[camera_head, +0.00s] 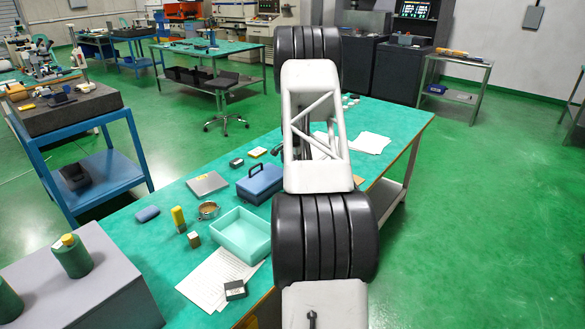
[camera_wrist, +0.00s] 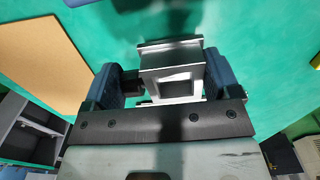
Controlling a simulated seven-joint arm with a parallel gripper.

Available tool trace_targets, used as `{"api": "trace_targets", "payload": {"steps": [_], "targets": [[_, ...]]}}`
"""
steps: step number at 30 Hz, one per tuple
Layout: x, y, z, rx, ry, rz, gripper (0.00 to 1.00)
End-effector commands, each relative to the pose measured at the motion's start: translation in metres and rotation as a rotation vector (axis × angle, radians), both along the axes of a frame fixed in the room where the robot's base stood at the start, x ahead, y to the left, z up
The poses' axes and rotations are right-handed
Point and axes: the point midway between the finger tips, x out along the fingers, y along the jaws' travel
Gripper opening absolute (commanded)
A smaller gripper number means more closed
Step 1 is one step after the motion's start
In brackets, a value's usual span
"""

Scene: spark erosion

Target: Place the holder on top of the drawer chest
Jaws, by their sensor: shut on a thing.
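In the wrist view my gripper (camera_wrist: 165,85) is shut on a grey metal holder (camera_wrist: 170,62), a blocky piece with flanges and a square recess. The holder sits between the two blue finger pads, over the green tabletop; I cannot tell whether it touches the surface. In the head view my arm hides the gripper and holder. A grey box-like body (camera_head: 95,270) at the lower left may be the drawer chest, but no drawer fronts show. A grey unit with dark openings (camera_wrist: 30,130) shows at the left of the wrist view; I cannot tell what it is.
The green bench (camera_head: 165,225) bears a blue toolbox (camera_head: 261,184), a turquoise tray (camera_head: 236,240), papers (camera_head: 212,283) and several small items. A green bottle (camera_head: 72,257) stands on the grey body. A tan board (camera_wrist: 40,55) lies left of the gripper in the wrist view.

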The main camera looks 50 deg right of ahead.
Motion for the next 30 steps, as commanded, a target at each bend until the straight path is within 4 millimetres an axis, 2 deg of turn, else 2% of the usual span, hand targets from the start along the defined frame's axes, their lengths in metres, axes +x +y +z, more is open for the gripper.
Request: {"api": "trace_targets", "payload": {"steps": [6, 13, 18, 30], "targets": [[0.0, 0.0, 0.035, -0.002, -0.002, 0.0, 0.46], [0.0, 0.0, 0.061, -0.001, -0.001, 0.0, 0.46], [0.0, 0.0, 0.069, 0.0, 0.0, 0.0, 0.46], [0.0, 0.0, 0.069, 0.0, 0.0, 0.0, 0.46]]}}
